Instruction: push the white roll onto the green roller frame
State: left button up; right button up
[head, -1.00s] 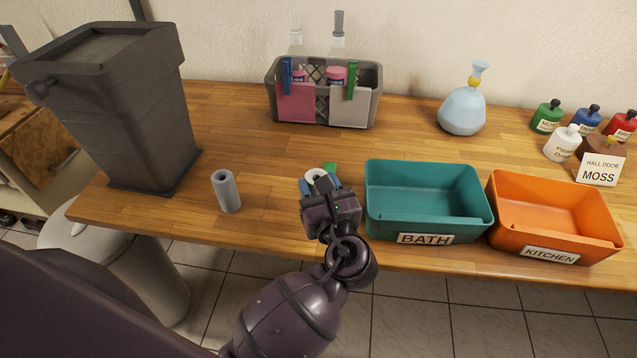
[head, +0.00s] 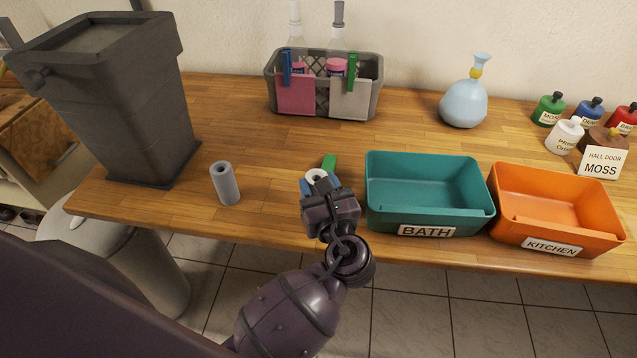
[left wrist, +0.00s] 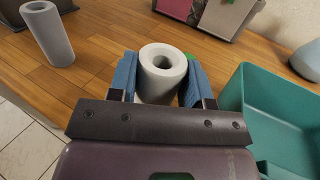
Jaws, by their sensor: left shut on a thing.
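The white roll (head: 316,176) stands upright near the front of the wooden bench, left of the teal bin. My left gripper (left wrist: 160,85) is shut on it, with a blue finger on each side; the roll's open top faces up in the left wrist view (left wrist: 162,60). A small green piece (head: 329,162), likely part of the green roller frame, shows just behind the roll. Most of it is hidden by the roll and gripper, so I cannot tell whether they touch. My right gripper is not in view.
A grey roll (head: 225,184) stands to the left. The teal BATH bin (head: 425,219) is close on the right, then the orange KITCHEN bin (head: 555,231). A grey caddy (head: 375,88) and pale blue bottle (head: 464,104) stand behind. Bench between roll and caddy is clear.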

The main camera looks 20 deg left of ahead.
pick_arm(q)
jog(key=shift+f, duration=0.25)
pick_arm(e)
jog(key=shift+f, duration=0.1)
pick_arm(q)
jog(key=o, duration=1)
jog(key=b+v, duration=0.1)
jog(key=v, duration=1)
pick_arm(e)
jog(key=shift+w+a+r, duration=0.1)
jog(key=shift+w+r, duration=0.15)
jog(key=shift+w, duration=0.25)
pick_arm(q)
jog(key=shift+a, duration=0.1)
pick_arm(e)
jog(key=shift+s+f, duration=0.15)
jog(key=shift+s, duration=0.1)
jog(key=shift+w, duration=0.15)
